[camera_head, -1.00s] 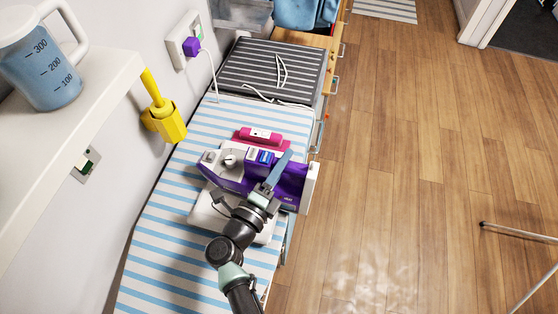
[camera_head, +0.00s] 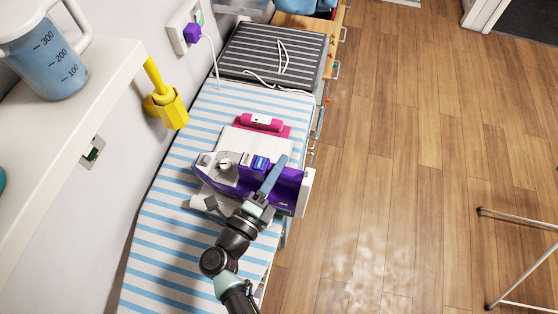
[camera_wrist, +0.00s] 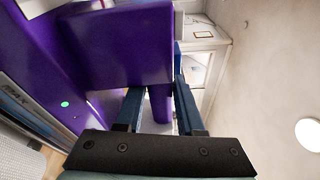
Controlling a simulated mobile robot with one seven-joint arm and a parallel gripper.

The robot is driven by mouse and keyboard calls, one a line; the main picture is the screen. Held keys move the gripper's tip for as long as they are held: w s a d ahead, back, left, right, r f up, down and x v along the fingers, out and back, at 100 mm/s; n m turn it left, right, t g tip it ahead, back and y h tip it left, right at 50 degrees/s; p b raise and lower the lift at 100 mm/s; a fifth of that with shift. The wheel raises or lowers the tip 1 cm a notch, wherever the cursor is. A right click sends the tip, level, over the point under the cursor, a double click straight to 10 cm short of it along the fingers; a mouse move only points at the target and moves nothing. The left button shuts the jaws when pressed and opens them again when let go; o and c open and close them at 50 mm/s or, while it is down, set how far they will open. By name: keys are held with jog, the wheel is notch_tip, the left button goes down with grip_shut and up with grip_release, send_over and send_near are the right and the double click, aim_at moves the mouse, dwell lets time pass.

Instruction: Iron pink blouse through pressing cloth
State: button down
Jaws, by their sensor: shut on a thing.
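The purple and white iron (camera_head: 243,172) is over the striped ironing surface (camera_head: 170,245). My gripper (camera_head: 274,176) is shut on the iron's purple handle; in the wrist view its two blue fingers (camera_wrist: 157,100) stand either side of a purple part. A white pressing cloth (camera_head: 237,139) shows beyond the iron, with another bit at its lower left. The pink blouse (camera_head: 284,131) shows only as a strip beyond the cloth; the rest is hidden. A bright pink piece with a white patch (camera_head: 262,122) lies at its far edge. I cannot tell whether the iron touches the cloth.
A grey striped pad (camera_head: 270,55) with a white cord lies at the far end. A yellow holder (camera_head: 166,108) is on the left wall below a socket with a purple plug (camera_head: 193,33). A shelf with a measuring jug (camera_head: 45,60) overhangs the left.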

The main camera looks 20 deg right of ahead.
aim_at(247, 172)
jog(key=shift+r, duration=0.1)
jog(key=shift+w+a+b, duration=0.45)
jog(key=shift+w+a, duration=0.3)
jog(key=shift+a, duration=0.35)
jog(key=shift+w+a+b, duration=0.4)
jog(key=shift+w+a, duration=0.35)
jog(key=shift+a, duration=0.35)
jog(key=shift+w+a, duration=0.2)
jog(key=shift+a, duration=0.05)
jog(key=shift+s+d, duration=0.1)
jog(key=shift+s+d+p, duration=0.35)
jog(key=shift+s+d, duration=0.35)
jog(key=shift+d, duration=0.35)
jog(key=shift+s+d+p, duration=0.3)
jog(key=shift+s+d, duration=0.35)
jog(key=shift+d, duration=0.35)
